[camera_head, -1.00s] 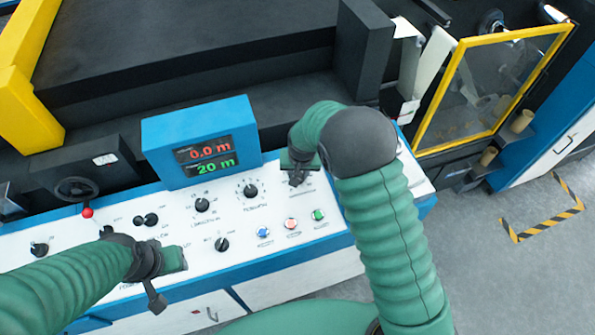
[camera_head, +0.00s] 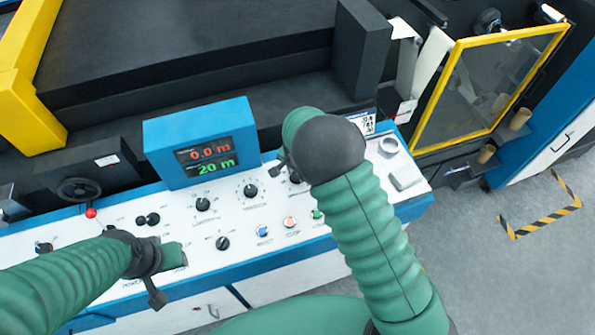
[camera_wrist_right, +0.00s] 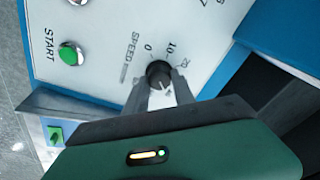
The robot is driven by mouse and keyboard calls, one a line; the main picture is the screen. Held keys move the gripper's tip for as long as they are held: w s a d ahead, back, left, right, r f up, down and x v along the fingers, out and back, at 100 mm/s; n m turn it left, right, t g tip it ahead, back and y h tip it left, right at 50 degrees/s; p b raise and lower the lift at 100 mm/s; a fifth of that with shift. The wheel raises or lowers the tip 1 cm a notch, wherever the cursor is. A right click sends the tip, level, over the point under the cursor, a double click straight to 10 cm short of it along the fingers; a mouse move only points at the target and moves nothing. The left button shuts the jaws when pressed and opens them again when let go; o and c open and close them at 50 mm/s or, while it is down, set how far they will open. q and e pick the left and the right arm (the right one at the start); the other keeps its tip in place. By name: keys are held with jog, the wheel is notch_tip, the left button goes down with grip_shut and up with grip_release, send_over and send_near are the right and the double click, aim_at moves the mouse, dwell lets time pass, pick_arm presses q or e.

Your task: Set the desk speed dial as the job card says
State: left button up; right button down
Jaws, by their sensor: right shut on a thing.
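The speed dial (camera_wrist_right: 158,72) is a black knob on the white panel, labelled SPEED, with 0, 10 and 20 legible around it in the right wrist view. My right gripper (camera_wrist_right: 163,88) is shut on it, a finger at each side. Its pointer setting is unclear. In the head view my right arm largely hides the dial, with the right gripper (camera_head: 283,167) beside it. A partly hidden printed card (camera_head: 363,124) stands behind the right arm; its text is unreadable. My left gripper (camera_head: 160,265) hangs over the panel's left part; its jaw state is unclear.
A blue display box (camera_head: 203,150) reads 0.0 m in red and 20 m in green. Other black knobs (camera_head: 203,204) and blue, red and green buttons (camera_head: 290,223) sit close by. A yellow-framed guard (camera_head: 490,90) stands beyond.

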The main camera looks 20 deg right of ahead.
jog(key=shift+s+a+f, duration=0.15)
jog(key=shift+s+f, duration=0.15)
jog(key=shift+s, duration=0.05)
jog(key=c, duration=1.1)
grip_release()
jog(key=shift+r, duration=0.1)
jog(key=shift+o, duration=0.2)
jog(key=shift+w+r, duration=0.1)
jog(key=shift+w, duration=0.05)
jog(key=shift+w, duration=0.1)
jog(key=b+v, duration=0.1)
jog(key=v, duration=1.5)
jog(key=shift+r+b, duration=0.35)
jog(key=shift+b, duration=0.05)
jog(key=shift+w, duration=0.1)
